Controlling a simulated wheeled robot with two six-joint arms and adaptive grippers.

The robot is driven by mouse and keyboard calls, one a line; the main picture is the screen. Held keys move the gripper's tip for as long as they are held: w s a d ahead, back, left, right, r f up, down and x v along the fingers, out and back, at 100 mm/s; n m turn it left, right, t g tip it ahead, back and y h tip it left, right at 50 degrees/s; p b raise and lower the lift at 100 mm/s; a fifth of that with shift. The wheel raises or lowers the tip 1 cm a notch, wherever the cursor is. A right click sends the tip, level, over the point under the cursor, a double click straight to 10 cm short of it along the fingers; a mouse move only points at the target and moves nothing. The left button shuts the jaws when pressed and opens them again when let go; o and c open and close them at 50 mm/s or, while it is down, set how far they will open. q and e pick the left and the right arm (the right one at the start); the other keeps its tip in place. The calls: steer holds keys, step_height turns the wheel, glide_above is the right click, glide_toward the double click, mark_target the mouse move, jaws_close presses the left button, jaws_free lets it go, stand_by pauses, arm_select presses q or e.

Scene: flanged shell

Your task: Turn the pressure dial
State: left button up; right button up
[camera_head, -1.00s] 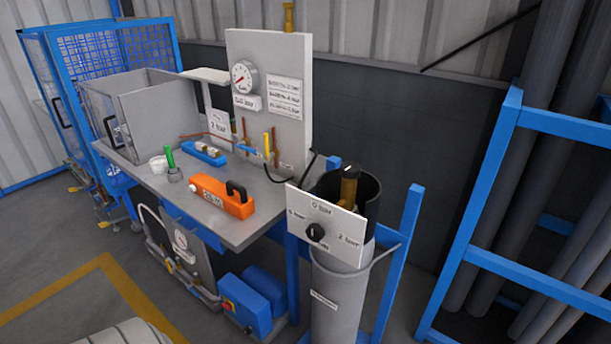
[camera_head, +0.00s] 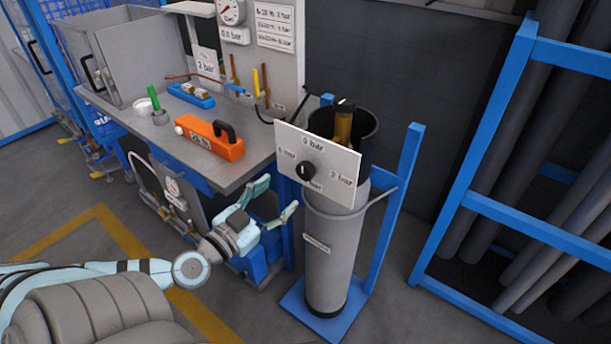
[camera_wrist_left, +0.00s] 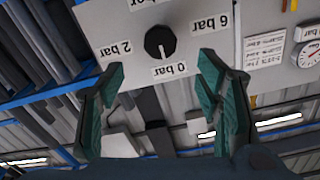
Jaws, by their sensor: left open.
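The pressure dial (camera_head: 306,171) is a round black knob on a white plate (camera_head: 341,167) with bar labels, mounted at the front of a grey cylinder. In the left wrist view the dial (camera_wrist_left: 159,42) appears upside down, its pale mark toward the "0 bar" label. My left gripper (camera_head: 278,197) is open and empty, below and left of the dial, apart from it. In the left wrist view its teal fingers (camera_wrist_left: 161,72) are spread wide, with the dial beyond and between them. My right gripper is not in view.
A workbench (camera_head: 222,172) stands left of the plate, with an orange box (camera_head: 209,140) near its front edge. The grey cylinder (camera_head: 331,250) stands on a blue base. A blue rack (camera_head: 470,200) with pipes is at right. Open floor lies in front.

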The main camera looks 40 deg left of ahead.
mark_target(303, 173)
arm_select(q)
steer(key=w, duration=0.5)
steer(key=shift+a+r+p, duration=0.15)
steer(key=shift+a+p, duration=0.1)
steer(key=shift+p, duration=0.05)
steer(key=w+p, duration=0.3)
steer(key=w, duration=0.2)
steer(key=shift+d+r, duration=0.1)
steer(key=shift+w+f+p, duration=0.2)
steer(key=shift+w+p, duration=0.15)
steer(key=shift+w, duration=0.05)
steer(key=shift+f, duration=0.1)
steer(key=c, duration=1.2)
